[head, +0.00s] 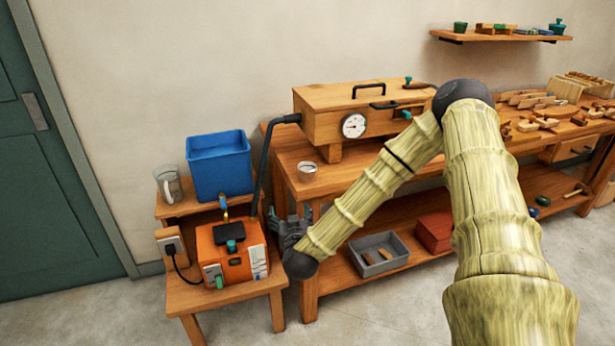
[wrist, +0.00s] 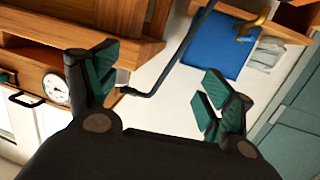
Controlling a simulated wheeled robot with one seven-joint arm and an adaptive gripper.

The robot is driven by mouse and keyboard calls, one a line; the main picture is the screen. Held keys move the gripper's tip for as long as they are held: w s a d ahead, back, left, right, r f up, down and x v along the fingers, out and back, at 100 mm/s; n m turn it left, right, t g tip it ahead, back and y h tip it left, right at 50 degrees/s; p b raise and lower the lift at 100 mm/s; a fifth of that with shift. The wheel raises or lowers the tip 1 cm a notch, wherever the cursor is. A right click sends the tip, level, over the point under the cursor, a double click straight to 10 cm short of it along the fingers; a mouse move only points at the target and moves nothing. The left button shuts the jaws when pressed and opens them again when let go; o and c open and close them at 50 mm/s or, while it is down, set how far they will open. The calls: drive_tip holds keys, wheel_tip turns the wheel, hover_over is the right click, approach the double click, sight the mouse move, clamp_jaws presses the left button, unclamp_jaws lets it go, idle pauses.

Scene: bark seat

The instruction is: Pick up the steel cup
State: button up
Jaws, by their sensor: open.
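The steel cup (head: 307,171) is a small, pale metallic cup standing upright on the wooden workbench, near its left end, in front of and below the box with the dial. My gripper (head: 282,222) is below and to the left of the cup in the head view, beside the bench's left end, partly hidden by my own arm. In the wrist view my gripper (wrist: 160,76) has its green-padded fingers wide apart with nothing between them. A small grey patch beside the left finger there may be the cup, mostly hidden.
A wooden box with a dial (head: 354,125) and dark hose stands on the workbench (head: 340,181). Left of it, a low table (head: 190,297) carries an orange machine (head: 233,257); a blue bin (head: 219,166) and glass jug (head: 168,186) stand behind. A grey tray (head: 378,254) is on the lower shelf.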

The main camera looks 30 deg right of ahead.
sight(310, 173)
drive_tip(key=w+d+r+h, duration=0.1)
drive_tip(key=d+r, duration=0.1)
drive_tip(key=d, duration=0.1)
drive_tip(key=w+d+r+m+h, duration=0.1)
drive_tip(key=w+d+r, duration=0.1)
drive_tip(key=d, duration=0.2)
drive_tip(key=w+d+r+m+h, duration=0.1)
drive_tip(key=w+d+r+h, duration=0.1)
drive_tip(key=d, duration=0.1)
drive_tip(key=shift+w+d+r, duration=0.25)
drive_tip(key=shift+d+r, duration=0.1)
drive_tip(key=shift+w+a+p+x, duration=0.15)
drive_tip(key=shift+p+x, duration=0.3)
drive_tip(key=shift+x, duration=0.9)
drive_tip(key=shift+w+a+p+x, duration=0.15)
drive_tip(key=shift+p+x, duration=0.25)
drive_tip(key=shift+x, duration=0.95)
drive_tip(key=shift+r, duration=0.1)
drive_tip(key=c, duration=1.2)
